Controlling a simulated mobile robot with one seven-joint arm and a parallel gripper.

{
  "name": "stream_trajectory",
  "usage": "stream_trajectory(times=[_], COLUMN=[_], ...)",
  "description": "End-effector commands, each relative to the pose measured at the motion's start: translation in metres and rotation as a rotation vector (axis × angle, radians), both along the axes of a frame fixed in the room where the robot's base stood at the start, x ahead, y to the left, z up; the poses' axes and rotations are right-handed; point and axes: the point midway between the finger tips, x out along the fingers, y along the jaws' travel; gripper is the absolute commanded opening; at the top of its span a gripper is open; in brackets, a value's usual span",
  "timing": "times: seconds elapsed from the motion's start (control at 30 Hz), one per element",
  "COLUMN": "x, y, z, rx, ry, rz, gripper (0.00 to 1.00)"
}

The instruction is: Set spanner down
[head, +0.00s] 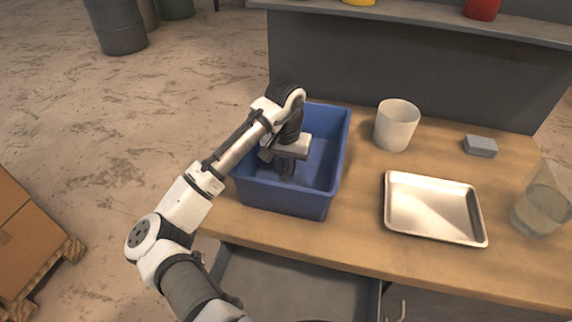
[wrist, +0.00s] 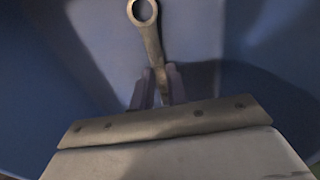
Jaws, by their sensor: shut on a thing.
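My gripper (head: 287,168) reaches down inside the blue bin (head: 286,200) at the left of the workbench. In the wrist view my gripper (wrist: 157,88) is shut on the spanner (wrist: 152,42), with one finger on each side of its shaft. The spanner is metal, with a ring end pointing away from the gripper. Its other end is hidden behind the gripper body. Blue bin walls and floor surround it in the wrist view. I cannot tell whether the spanner touches the bin floor. The spanner cannot be made out in the head view.
On the workbench (head: 360,240), a white cup (head: 397,125) stands right of the bin and a metal tray (head: 432,207) lies nearer the front. A grey block (head: 480,146) and a clear beaker (head: 541,203) are at the right. An open drawer (head: 290,285) is below.

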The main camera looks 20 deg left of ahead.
Motion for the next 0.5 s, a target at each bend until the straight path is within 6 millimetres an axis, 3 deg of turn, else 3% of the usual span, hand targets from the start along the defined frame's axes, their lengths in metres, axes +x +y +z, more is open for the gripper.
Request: stream_trajectory(times=[0.27,0.3,0.43,0.5], x=[0.0001,0.0001,0.0002,0.0002], y=[-0.0004,-0.0003,-0.0002,-0.0002], z=[-0.0028,-0.0028,-0.0024,-0.0023], rx=[-0.001,-0.001,0.0,0.0], ry=[0.0,0.0,0.0,0.0], rz=[0.0,0.0,0.0,0.0], gripper=[0.0,0.18,0.35,0.37])
